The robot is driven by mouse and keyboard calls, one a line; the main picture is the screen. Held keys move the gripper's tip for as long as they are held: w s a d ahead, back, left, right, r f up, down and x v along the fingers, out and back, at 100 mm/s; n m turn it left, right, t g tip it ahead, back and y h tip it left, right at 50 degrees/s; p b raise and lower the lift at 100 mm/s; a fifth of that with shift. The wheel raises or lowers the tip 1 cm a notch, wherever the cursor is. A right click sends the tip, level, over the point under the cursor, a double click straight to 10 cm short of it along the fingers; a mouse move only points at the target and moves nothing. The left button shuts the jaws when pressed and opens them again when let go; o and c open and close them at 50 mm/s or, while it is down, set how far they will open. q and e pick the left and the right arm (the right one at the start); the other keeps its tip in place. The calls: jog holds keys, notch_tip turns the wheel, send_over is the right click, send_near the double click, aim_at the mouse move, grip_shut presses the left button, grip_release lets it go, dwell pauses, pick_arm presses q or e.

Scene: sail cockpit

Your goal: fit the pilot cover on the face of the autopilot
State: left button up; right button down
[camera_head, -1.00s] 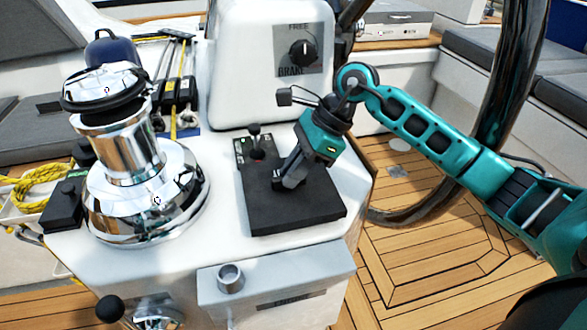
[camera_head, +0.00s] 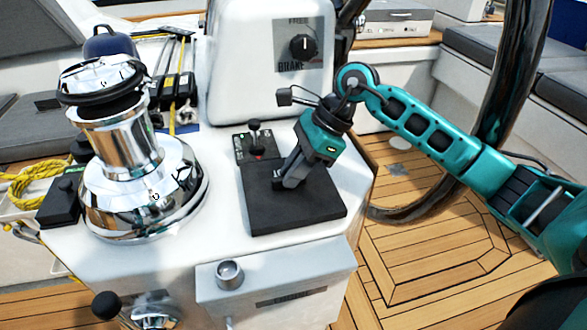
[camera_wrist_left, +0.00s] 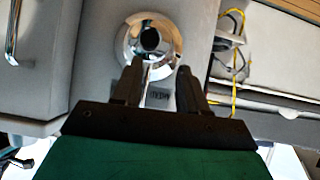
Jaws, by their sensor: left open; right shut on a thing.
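A flat black square piece, which I take to be the pilot cover (camera_head: 318,208), lies level at the top of the white console. My right gripper (camera_head: 287,183) reaches down to it from the upper right and is shut on its middle. The autopilot's face is not clearly visible; I cannot tell whether it is under the black piece, nor whether a gap is left beneath. My left gripper (camera_wrist_left: 155,80) shows only in the left wrist view, open and empty, with a chrome round fitting (camera_wrist_left: 150,40) beyond its fingers.
A small lever panel (camera_head: 244,150) touches or nearly touches the black piece's far edge. A chrome winch (camera_head: 130,185) stands to the left. A white pod (camera_head: 240,60) with a FREE/BRAKE knob rises behind. A grey box (camera_head: 275,280) hangs at the front edge. Yellow rope (camera_head: 35,180) lies far left.

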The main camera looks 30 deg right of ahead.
jog(key=shift+f, duration=0.25)
dwell(0.5)
jog(key=shift+b, duration=0.35)
dwell(0.5)
jog(key=c, duration=0.6)
grip_release()
jog(key=shift+r+p, duration=0.85)
jog(key=shift+r, duration=0.4)
jog(key=shift+r+p, duration=1.5)
jog(key=shift+r, duration=0.75)
